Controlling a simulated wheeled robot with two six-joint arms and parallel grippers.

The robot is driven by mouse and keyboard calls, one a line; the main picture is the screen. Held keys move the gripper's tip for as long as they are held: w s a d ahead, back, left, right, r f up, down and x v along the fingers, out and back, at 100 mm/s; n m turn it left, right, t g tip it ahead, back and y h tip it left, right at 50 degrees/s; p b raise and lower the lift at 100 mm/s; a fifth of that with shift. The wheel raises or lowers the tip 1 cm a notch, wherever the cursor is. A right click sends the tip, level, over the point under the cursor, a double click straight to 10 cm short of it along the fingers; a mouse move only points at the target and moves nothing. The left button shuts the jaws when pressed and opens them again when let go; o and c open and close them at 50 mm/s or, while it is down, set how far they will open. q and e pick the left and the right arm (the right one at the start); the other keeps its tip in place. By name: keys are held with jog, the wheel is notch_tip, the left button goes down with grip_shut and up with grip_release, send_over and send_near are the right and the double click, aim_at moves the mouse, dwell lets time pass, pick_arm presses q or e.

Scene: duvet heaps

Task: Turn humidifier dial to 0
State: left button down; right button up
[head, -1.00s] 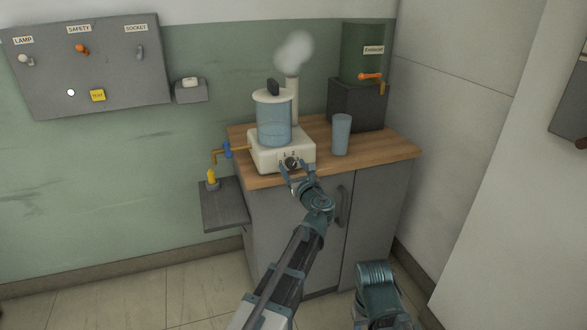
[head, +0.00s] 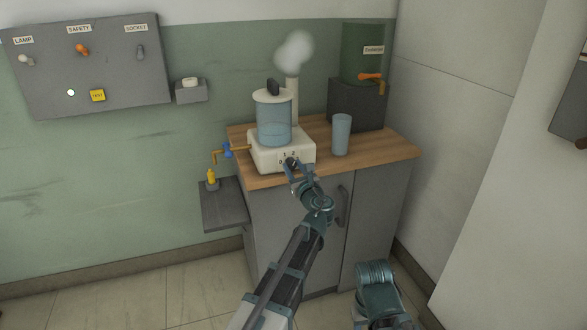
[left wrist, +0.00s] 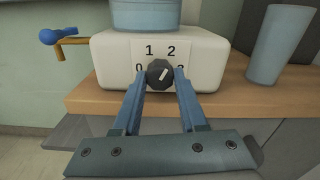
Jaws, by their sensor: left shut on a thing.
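The humidifier (head: 262,152) has a white base, a clear water tank (head: 273,120) and a pipe with mist above it. Its dark round dial (left wrist: 158,74) sits on the front under a scale marked 0, 1, 2 and 3. The dial's pale pointer mark slants up and right, roughly toward the 2. My left gripper (left wrist: 159,80) is shut on the dial, one finger on each side; it also shows in the head view (head: 292,168), covering most of the dial. The fingers partly hide the 0 and the 3. My right gripper is out of view.
A blue cup (head: 341,135) stands right of the humidifier on the wooden counter (head: 385,150). A green tank with an orange tap (head: 370,76) is behind it. A pipe with a blue valve (head: 228,150) leaves the left side. A switch panel (head: 120,75) hangs on the wall.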

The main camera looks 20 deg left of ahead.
pick_arm(q)
jog(key=n, duration=1.7)
jog(key=shift+n, duration=0.3)
jog(key=n, duration=0.5)
jog(key=shift+n, duration=0.3)
jog(key=shift+s, duration=0.1)
jog(key=shift+c, duration=2.2)
grip_release()
jog(key=shift+d, duration=0.1)
jog(key=v, duration=1.3)
jog(key=shift+s+d, duration=0.25)
